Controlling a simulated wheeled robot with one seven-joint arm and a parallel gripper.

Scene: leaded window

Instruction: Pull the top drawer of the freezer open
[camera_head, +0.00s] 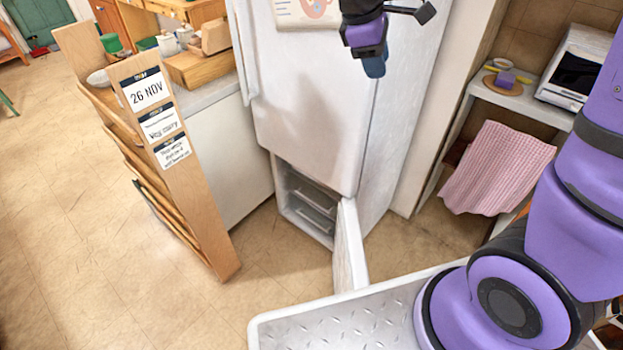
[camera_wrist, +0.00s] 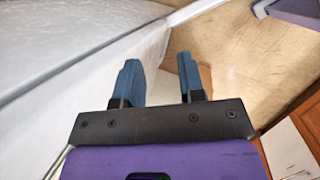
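The white fridge-freezer (camera_head: 310,110) stands at the centre of the head view. Its low freezer compartment (camera_head: 287,192) is uncovered, and the freezer door (camera_head: 349,245) stands swung out on the right. Grey drawer fronts (camera_head: 316,208) show inside, small and partly hidden by the upper door and the freezer door. I cannot make out their handles. My gripper (camera_head: 375,68) points down high up, by the right side of the upper door, well above the freezer compartment. In the wrist view my gripper (camera_wrist: 160,75) has its two blue fingers apart, with nothing between them.
A wooden rack with date cards (camera_head: 180,160) stands left of the fridge. On the right, a pink towel (camera_head: 497,168) hangs from a shelf beneath a white appliance (camera_head: 577,70). My own metal deck fills the bottom. Bare floor (camera_head: 275,262) lies left of the freezer door.

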